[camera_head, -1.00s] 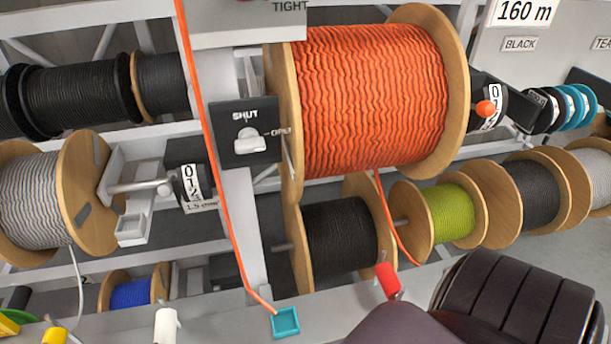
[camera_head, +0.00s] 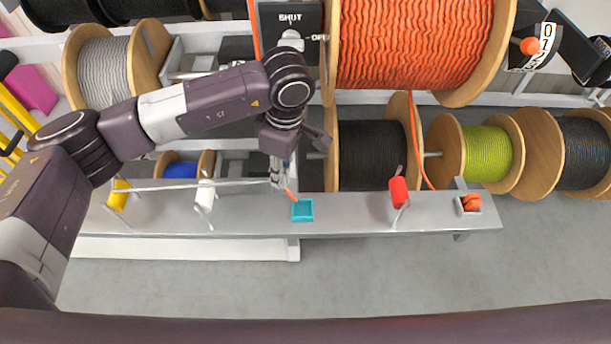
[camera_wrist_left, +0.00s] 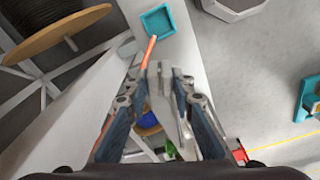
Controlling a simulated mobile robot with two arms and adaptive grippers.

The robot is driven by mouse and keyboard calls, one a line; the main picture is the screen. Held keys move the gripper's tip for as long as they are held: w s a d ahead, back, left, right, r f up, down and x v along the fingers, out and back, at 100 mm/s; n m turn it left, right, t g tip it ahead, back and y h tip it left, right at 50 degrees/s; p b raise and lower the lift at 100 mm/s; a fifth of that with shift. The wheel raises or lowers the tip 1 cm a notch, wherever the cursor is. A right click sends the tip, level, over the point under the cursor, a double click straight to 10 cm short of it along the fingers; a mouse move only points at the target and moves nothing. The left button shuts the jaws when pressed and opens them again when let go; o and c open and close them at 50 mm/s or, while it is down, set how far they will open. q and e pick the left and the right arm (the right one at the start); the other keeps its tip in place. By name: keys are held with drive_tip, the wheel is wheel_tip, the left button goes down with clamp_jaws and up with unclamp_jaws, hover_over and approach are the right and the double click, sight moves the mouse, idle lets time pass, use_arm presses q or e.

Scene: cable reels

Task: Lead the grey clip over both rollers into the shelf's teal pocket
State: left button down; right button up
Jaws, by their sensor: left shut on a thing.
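The teal pocket (camera_head: 302,210) is an open square on the grey shelf (camera_head: 350,216); it also shows in the left wrist view (camera_wrist_left: 158,22). My left gripper (camera_head: 279,180) is just behind and left of it, above the shelf. In the left wrist view, the gripper (camera_wrist_left: 168,72) is shut on a small grey piece, which looks like the grey clip (camera_wrist_left: 183,132); the fingers partly hide it. A thin pale cable (camera_head: 240,183) runs from the gripper leftward past the white roller (camera_head: 205,194) to the yellow roller (camera_head: 119,194). My right gripper is out of view.
An orange cable (camera_head: 291,194) ends at the teal pocket. A red roller (camera_head: 398,191) and a holder with an orange piece (camera_head: 469,203) stand farther right on the shelf. A black cable reel (camera_head: 371,155) is close behind. The floor in front is clear.

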use_arm(q)
drive_tip(key=shift+s+d+f+n+g+b, duration=0.1)
drive_tip(key=shift+s+d+f+n+b, duration=0.15)
drive_tip(key=shift+d+f+n, duration=0.8)
drive_tip(key=shift+s+d+f+n+g+b, duration=0.15)
drive_tip(key=shift+s+d+f+n, duration=0.3)
drive_tip(key=shift+f, duration=1.05)
drive_tip(key=shift+s+d+f+n+g+b, duration=0.1)
drive_tip(key=shift+s+d+f+n+b, duration=0.1)
drive_tip(key=shift+d+f+n, duration=0.65)
drive_tip(key=shift+w+f+m+b, duration=0.1)
drive_tip(key=shift+f+m+b, duration=0.15)
drive_tip(key=shift+f+b, duration=1.2)
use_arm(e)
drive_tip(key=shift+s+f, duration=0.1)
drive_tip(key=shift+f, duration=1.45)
use_arm(q)
drive_tip(key=shift+f, duration=0.25)
drive_tip(key=c, duration=1.6)
unclamp_jaws()
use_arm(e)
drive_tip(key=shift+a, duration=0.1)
use_arm(q)
drive_tip(key=shift+r, duration=0.1)
